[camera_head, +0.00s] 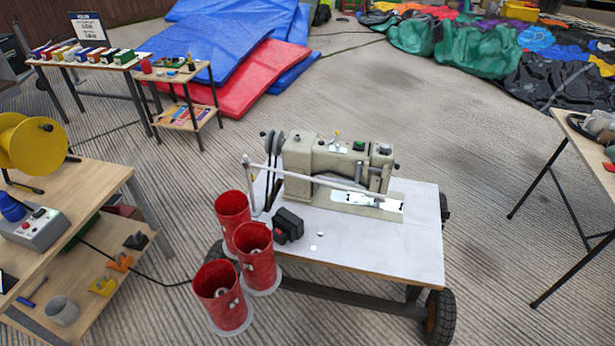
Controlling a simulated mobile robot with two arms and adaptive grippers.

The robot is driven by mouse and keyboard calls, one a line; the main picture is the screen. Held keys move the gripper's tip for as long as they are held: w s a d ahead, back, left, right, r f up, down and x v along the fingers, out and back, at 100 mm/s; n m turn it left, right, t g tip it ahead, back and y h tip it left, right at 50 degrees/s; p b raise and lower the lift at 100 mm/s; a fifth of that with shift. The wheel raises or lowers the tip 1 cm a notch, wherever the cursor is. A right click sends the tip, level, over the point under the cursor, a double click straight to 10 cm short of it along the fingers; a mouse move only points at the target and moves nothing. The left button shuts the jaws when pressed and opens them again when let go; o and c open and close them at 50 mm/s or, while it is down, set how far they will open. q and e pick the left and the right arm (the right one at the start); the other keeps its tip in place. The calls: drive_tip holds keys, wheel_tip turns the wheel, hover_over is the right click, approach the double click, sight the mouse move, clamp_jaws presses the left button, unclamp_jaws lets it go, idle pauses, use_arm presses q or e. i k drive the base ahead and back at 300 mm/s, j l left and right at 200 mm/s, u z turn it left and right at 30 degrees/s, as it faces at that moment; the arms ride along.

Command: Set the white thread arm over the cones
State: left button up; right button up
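The white thread arm (310,179) is a thin rod at the top of a short white post (248,183) at the left edge of the sewing-machine table. It reaches to the right, across the front of the cream sewing machine (330,160), away from the cones. Three red cones (232,212), (257,268), (217,283) stand upright on pale round bases, grouped at the table's left side. They look like open-topped cylinders with pale centres. No arm lies above them. Neither of my grippers is in view.
The white tabletop (380,245) rides on a wheeled cart; a black box with a red switch (288,225) sits near the cones. A wooden bench (95,185) with a yellow reel (30,143) stands left. Another table (590,150) stands right. Grooved floor between is clear, except a black cable.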

sight(246, 164)
drive_tip(key=i+l, duration=0.2)
drive_tip(key=l, duration=0.15)
drive_tip(key=i+l, duration=0.25)
drive_tip(key=l, duration=0.15)
drive_tip(key=i+l+u, duration=0.1)
drive_tip(key=i+l, duration=0.15)
drive_tip(key=l, duration=0.1)
